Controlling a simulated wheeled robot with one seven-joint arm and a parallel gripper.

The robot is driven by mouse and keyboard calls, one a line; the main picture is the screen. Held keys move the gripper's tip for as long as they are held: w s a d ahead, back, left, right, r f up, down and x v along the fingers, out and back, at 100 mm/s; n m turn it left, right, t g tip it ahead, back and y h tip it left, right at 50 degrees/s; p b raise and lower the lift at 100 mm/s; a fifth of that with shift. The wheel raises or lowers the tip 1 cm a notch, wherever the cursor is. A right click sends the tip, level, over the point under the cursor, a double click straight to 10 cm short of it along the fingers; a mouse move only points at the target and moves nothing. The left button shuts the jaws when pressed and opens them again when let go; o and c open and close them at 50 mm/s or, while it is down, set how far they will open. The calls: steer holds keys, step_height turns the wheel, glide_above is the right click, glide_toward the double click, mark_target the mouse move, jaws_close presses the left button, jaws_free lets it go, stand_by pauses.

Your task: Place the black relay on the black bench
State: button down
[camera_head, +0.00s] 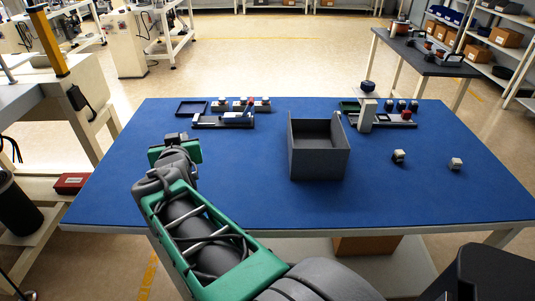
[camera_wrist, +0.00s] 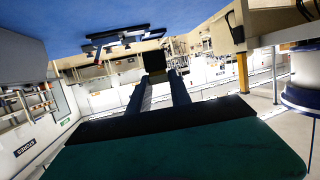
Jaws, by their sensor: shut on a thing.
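My gripper (camera_head: 174,140) is above the left part of the blue table in the camera_head view. In the camera_wrist view its two long dark fingers (camera_wrist: 156,84) are shut on a small dark block, the black relay (camera_wrist: 153,61), at their tips. The relay shows only as a small dark shape beside the gripper in the camera_head view, and its details are too small to tell. The black bench (camera_head: 425,58) stands at the far right, beyond the blue table and well away from my gripper. Several small dark and copper-coloured parts stand toward its back.
The blue table (camera_head: 240,205) holds a grey open bin (camera_head: 318,165). A left feeder fixture (camera_head: 223,121) and a right fixture (camera_head: 375,118) stand at its back. Two small blocks (camera_head: 399,156) (camera_head: 455,163) lie at right. Shelves (camera_head: 495,45) stand behind the bench.

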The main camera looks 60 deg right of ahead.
steer(key=s+d+f+m+g+h+b, duration=0.3)
steer(key=s+d+m+g+b, duration=0.5)
steer(key=s+d, duration=0.8)
steer(key=shift+g+h, duration=0.5)
steer(key=w+d+f, duration=0.2)
steer(key=d+f, duration=0.1)
steer(key=w+d+f, duration=0.2)
steer(key=d+f, duration=0.1)
steer(key=d, duration=0.1)
steer(key=w+d+f, duration=0.1)
steer(key=d+f, duration=0.2)
steer(key=d, duration=0.1)
steer(key=shift+w+d+f+b, duration=0.15)
steer(key=shift+w+b, duration=0.2)
steer(key=shift+w, duration=0.05)
steer(key=shift+f, duration=1.4)
steer(key=shift+f+b, duration=0.2)
steer(key=shift+b, duration=0.25)
steer(key=c, duration=1.2)
jaws_free()
